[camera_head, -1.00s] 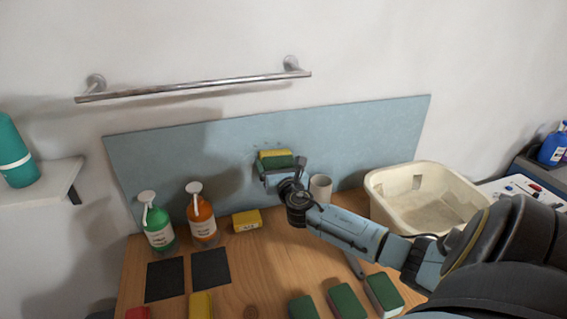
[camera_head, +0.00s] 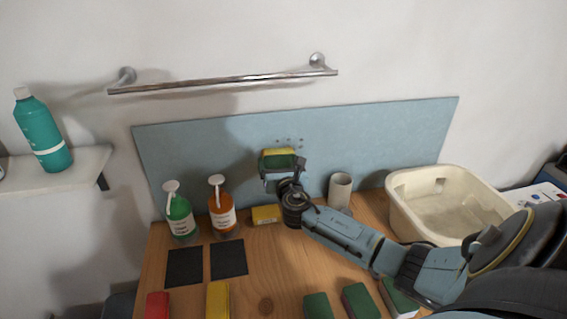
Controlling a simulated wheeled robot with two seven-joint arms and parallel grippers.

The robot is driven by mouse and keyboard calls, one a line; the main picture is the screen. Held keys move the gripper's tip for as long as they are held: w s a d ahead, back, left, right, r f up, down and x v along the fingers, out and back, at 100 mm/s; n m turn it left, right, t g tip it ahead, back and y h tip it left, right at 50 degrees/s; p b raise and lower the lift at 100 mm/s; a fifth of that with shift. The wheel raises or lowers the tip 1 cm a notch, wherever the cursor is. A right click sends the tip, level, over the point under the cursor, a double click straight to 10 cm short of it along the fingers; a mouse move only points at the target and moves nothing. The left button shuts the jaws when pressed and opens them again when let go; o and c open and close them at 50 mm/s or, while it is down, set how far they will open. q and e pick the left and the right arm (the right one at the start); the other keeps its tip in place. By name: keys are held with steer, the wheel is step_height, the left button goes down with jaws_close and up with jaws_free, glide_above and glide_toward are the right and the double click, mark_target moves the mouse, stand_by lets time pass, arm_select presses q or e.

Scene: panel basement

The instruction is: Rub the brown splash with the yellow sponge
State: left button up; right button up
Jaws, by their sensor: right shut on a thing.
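My right gripper (camera_head: 283,177) is shut on a sponge (camera_head: 278,158) with a yellow upper layer and a green lower layer. The gripper holds it up in front of the blue-grey panel (camera_head: 380,135), above the table. I cannot tell whether the sponge touches the panel. A cluster of small dark specks (camera_head: 289,141), the likely splash, shows on the panel just above the sponge. Their colour is hard to tell, and the sponge may hide part of the cluster. My left gripper is not in view.
Green (camera_head: 179,215) and orange (camera_head: 222,208) pump bottles, a small yellow block (camera_head: 265,214) and a grey-white cylinder (camera_head: 340,190) stand along the panel. A cream tub (camera_head: 410,218) is at right. Dark squares (camera_head: 228,258) and several coloured blocks lie in front. A metal rail (camera_head: 220,82) hangs above.

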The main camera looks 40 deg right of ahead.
mark_target(288, 157)
steer(key=shift+w+d+r+p, duration=0.15)
steer(key=shift+r+p, duration=0.4)
steer(key=shift+r, duration=0.55)
steer(key=shift+s+d, duration=0.3)
steer(key=shift+d, duration=0.2)
steer(key=shift+s+d, duration=0.3)
steer(key=shift+d, duration=0.2)
steer(key=shift+s+d+f, duration=0.1)
steer(key=shift+s+d, duration=0.45)
steer(key=shift+d, duration=0.3)
steer(key=shift+s+d+f, duration=0.1)
steer(key=shift+s+d, duration=0.4)
steer(key=shift+d, duration=0.35)
steer(key=shift+s+d+f, duration=0.1)
steer(key=shift+s+d, duration=0.45)
steer(key=shift+d, duration=0.3)
steer(key=shift+a, duration=0.15)
steer(key=shift+s+a, duration=0.15)
steer(key=shift+s, duration=0.05)
steer(key=shift+p+v, duration=1.2)
steer(key=shift+v, duration=1.5)
